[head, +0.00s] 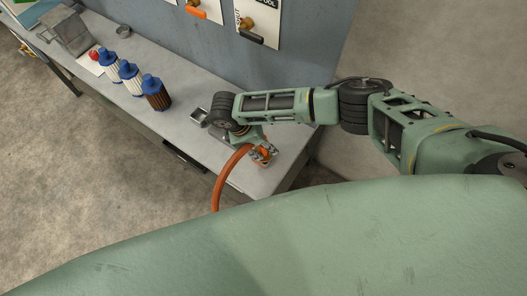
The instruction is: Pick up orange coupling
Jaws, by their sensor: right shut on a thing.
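The orange coupling (264,152) is small and sits between the fingers of my right gripper (262,154), near the right end of the grey bench. The fingers are shut on it and hide part of it. An orange hose (219,187) curves from beside the gripper down to the left, over the bench's front edge. Whether the coupling touches the bench top cannot be told. My left gripper is not in view.
The grey bench (190,85) runs along a blue-grey wall. Three blue-capped cylinders (155,92), a grey metal box (70,33) and a small metal tray (199,117) stand on it. Valve panels (259,20) with orange and black handles hang above.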

